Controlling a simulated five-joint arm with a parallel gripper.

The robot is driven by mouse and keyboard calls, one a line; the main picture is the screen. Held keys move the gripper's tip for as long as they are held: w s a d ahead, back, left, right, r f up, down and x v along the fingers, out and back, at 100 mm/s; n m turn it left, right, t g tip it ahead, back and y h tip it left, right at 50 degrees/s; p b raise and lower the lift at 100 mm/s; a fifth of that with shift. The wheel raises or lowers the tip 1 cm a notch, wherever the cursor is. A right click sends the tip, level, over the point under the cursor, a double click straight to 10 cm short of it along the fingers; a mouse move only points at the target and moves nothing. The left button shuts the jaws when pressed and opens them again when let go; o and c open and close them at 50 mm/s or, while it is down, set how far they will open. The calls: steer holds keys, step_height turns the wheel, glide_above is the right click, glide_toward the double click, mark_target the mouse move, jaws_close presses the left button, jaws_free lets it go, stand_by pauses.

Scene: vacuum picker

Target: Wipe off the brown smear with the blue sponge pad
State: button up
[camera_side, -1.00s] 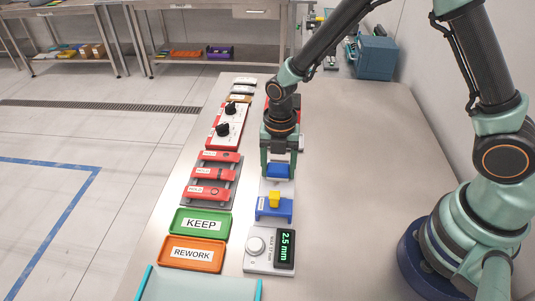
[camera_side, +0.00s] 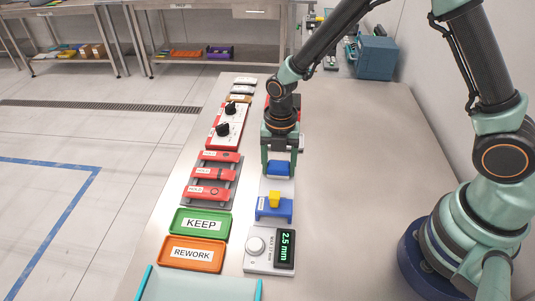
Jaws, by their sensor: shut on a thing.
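My gripper (camera_side: 279,168) points down over the row of fixtures at the middle of the table. It is shut on the blue sponge pad (camera_side: 279,169), which shows between the two green fingers. The pad is over or on a pale plate (camera_side: 280,187); I cannot tell whether they touch. No brown smear can be made out; the gripper and pad may hide it.
A blue holder (camera_side: 274,212) with a yellow block stands just in front. Nearer are a gauge reading 2.5 mm (camera_side: 270,250), a green KEEP tray (camera_side: 177,228) and an orange REWORK tray (camera_side: 168,262). Red clamps (camera_side: 208,193) lie left. The table's right is clear.

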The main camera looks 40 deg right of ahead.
steer(key=shift+w+d, duration=0.6)
steer(key=shift+w+d+r, duration=0.1)
steer(key=shift+w+r, duration=0.05)
steer(key=shift+r, duration=0.05)
step_height(320, 180, up, 8)
steer(key=shift+f, duration=0.15)
stand_by(0.3)
